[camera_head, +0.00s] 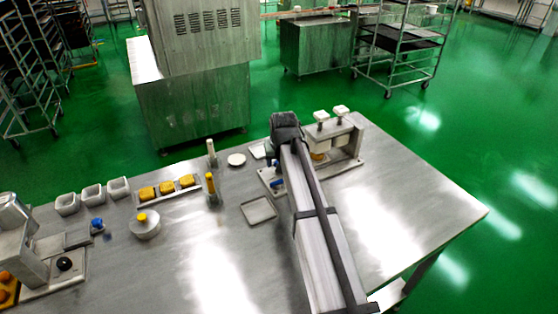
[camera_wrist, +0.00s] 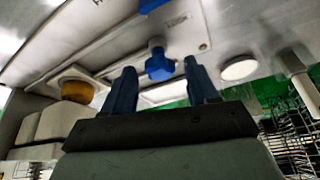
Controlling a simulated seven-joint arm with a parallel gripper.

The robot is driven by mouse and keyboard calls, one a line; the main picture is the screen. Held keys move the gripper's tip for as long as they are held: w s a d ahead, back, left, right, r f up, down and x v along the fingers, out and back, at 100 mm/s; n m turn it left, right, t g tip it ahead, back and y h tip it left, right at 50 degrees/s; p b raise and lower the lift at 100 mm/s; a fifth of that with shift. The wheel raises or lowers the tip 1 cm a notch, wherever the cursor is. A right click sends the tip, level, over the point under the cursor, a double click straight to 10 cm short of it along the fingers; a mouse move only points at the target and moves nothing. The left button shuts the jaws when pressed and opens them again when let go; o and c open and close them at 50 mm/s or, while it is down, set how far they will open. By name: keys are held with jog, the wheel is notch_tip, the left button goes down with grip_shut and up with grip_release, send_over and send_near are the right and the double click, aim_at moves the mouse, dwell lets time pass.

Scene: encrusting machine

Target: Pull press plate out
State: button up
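The encrusting machine (camera_head: 352,132) stands at the right of the steel table, with a flat metal base and white-topped blocks. My gripper (camera_wrist: 162,68) is open, its two dark blue fingers apart. A blue knob (camera_wrist: 159,66) on the machine's base (camera_wrist: 100,45) shows between the fingertips in the wrist view, with a gap on each side. In the head view my arm covers part of the base, and blue parts (camera_head: 277,184) show at its left edge. I cannot clearly tell which piece is the press plate. A yellow-brown round part (camera_wrist: 77,90) sits under the machine's blocks.
A square tray (camera_head: 258,211) lies left of my arm. Upright posts (camera_head: 212,190), a white disc (camera_head: 236,160) and a tray of yellow pieces (camera_head: 148,193) stand farther left. Another machine (camera_head: 30,255) is at the far left. The table's right front is clear.

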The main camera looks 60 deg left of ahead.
grip_shut()
dwell(0.3)
jog(key=shift+s, duration=0.1)
jog(key=s, duration=1.2)
jog(key=shift+s, duration=0.25)
jog(key=shift+o, duration=0.2)
grip_release()
jog(key=shift+r, duration=0.1)
jog(key=v, duration=1.3)
jog(key=shift+r, duration=0.3)
